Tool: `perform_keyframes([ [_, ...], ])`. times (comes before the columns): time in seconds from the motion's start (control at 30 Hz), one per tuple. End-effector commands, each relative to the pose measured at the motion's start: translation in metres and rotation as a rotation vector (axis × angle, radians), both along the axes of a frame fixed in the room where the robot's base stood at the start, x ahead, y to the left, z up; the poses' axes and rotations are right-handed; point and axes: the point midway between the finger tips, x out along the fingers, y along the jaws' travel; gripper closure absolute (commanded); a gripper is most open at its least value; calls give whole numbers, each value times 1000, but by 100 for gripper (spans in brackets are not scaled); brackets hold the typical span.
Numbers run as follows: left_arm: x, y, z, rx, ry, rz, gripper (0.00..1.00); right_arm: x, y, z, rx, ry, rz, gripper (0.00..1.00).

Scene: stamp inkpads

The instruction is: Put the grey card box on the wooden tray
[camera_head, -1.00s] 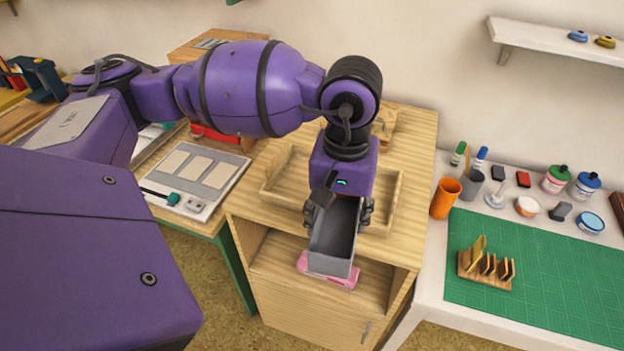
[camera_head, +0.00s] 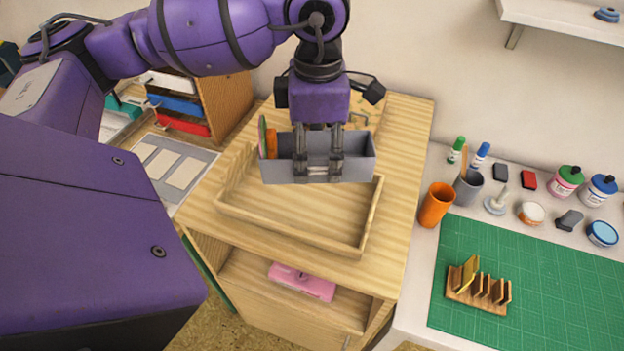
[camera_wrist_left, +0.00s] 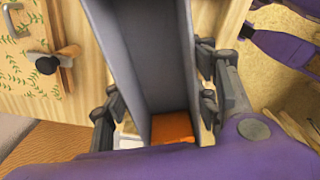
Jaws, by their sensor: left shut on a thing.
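The grey card box (camera_head: 351,158) is a long open-topped box with an orange thing (camera_head: 271,143) and a green-edged thing at its left end. My left gripper (camera_head: 320,165) is shut on the box, with its fingers over the near wall. The box appears held over the back part of the wooden tray (camera_head: 290,231), a shallow light-wood tray on top of the cabinet. I cannot tell if the box touches the tray. In the left wrist view the box (camera_wrist_left: 150,60) runs between the fingers (camera_wrist_left: 160,108), with orange at its near end. My right gripper is not in view.
A pink thing (camera_head: 302,281) lies on the cabinet's open shelf. To the right, a white table holds an orange cup (camera_head: 437,204), a green mat (camera_head: 530,275), a wooden rack (camera_head: 479,288) and several bottles. Coloured drawers (camera_head: 180,105) stand at the back left.

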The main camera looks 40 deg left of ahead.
Motion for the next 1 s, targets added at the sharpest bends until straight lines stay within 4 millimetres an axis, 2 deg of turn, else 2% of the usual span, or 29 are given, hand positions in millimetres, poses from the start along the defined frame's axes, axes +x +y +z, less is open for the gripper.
perform_keyframes([
  [0.2, -2, 0, -41, -1, 4, 2, 74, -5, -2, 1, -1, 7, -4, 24],
  [0.47, -2, -1, -64, -1, 4, -1, 74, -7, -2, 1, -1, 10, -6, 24],
  [0.63, -2, 0, -87, -1, 4, 1, 74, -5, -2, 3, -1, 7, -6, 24],
  [1.0, -1, 0, -94, 0, 4, -1, 74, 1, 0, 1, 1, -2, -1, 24],
])
